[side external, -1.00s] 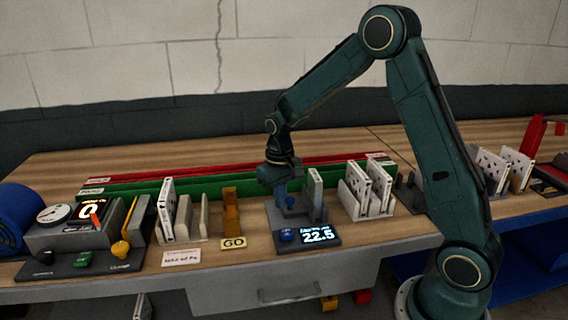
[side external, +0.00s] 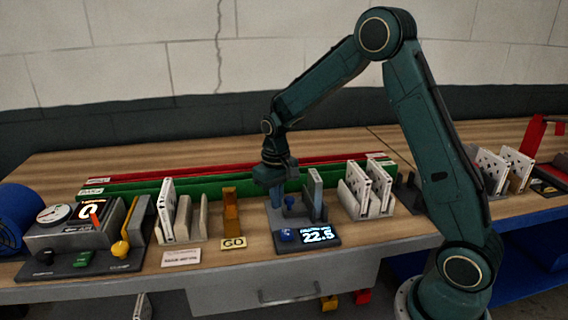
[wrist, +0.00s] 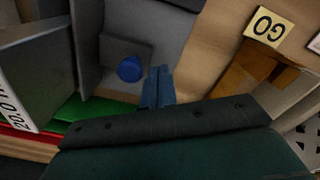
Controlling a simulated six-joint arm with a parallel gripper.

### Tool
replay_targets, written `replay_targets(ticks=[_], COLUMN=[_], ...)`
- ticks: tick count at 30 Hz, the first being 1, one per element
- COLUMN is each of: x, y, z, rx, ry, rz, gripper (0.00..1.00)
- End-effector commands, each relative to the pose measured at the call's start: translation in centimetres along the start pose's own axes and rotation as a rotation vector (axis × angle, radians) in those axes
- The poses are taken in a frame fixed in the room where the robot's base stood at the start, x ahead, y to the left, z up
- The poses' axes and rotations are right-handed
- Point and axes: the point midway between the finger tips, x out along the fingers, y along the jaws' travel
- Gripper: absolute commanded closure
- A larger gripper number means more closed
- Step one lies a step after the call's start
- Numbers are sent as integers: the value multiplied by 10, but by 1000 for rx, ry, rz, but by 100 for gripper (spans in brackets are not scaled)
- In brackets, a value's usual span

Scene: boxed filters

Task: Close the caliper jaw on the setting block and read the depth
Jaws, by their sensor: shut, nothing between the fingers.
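The caliper gauge is a grey base with a lit display (side external: 318,235) reading 22.5. A sliding jaw with a blue knob (side external: 290,203) stands on it, left of a tall grey upright block (side external: 315,190). The knob also shows in the wrist view (wrist: 130,68), where a grey block marked with 20.0 (wrist: 30,95) stands at the left. The wrist view shows a gap between the knob's plate and the grey uprights. My gripper (side external: 277,203) is shut and empty, its blue fingertips (wrist: 158,85) low beside the knob, on the side away from the uprights.
An ochre gauge (side external: 231,210) with a GO label (side external: 233,243) stands left of the caliper. White-edged filters stand in a rack (side external: 366,208) to the right and another (side external: 183,222) to the left. A dial instrument (side external: 65,240) stands far left. Green and red strips run behind.

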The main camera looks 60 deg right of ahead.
Motion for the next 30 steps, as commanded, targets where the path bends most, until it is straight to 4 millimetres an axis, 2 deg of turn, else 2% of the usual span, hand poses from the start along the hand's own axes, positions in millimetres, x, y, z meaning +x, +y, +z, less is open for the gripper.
replay_targets(ticks=[11,30], x=[-4,-38], y=[-1,-1], z=[-1,-1], rx=[-1,-1], ry=[3,4], rz=[-1,-2], gripper=[100,100])
